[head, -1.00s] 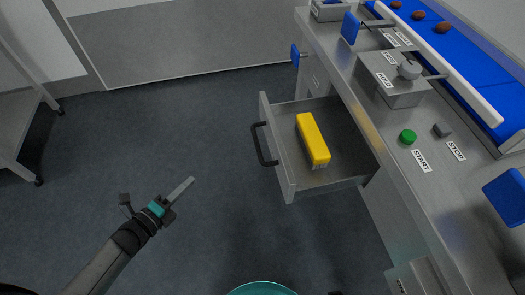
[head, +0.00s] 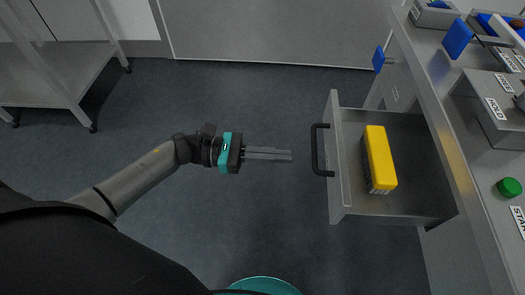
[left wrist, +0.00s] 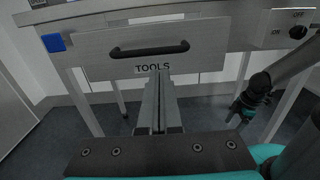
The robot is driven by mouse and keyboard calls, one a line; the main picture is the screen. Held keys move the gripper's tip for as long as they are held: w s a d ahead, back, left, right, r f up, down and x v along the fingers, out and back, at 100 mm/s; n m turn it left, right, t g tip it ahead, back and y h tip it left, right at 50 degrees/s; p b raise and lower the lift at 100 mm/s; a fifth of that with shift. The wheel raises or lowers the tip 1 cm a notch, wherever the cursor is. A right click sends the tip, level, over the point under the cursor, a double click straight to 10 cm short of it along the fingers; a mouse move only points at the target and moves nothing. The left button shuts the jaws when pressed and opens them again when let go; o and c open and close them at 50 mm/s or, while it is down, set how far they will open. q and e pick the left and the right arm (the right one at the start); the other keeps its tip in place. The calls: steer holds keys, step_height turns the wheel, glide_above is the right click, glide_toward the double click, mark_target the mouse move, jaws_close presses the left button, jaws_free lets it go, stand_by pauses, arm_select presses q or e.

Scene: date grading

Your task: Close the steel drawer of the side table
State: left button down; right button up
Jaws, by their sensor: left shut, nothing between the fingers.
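The steel drawer (head: 350,205) of the side table (head: 425,75) is pulled well out, with its black bar handle (head: 316,150) facing left. In the left wrist view, its front (left wrist: 205,52) carries the label TOOLS below the handle (left wrist: 150,50). A yellow block-like item (head: 379,150) lies inside the drawer. My left gripper (head: 289,155) is shut and empty. Its fingertips point at the drawer front, a short gap left of the handle. In the left wrist view, the fingers (left wrist: 160,75) point just below the label. My right gripper (left wrist: 245,108) appears small and dark at the right.
A green button (head: 509,187) and labelled grey boxes stand on the steel tabletop. A steel rack (head: 75,75) stands at the far left. The floor between rack and drawer is clear.

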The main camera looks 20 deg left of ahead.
arm_select(q)
glide_toward(370, 163)
steer(key=v, duration=0.3)
steer(key=shift+w, duration=0.1)
steer(key=shift+w+d, duration=0.2)
steer(key=shift+d, duration=0.45)
arm_select(e)
steer(key=shift+w+r, duration=0.15)
steer(key=shift+w, duration=0.05)
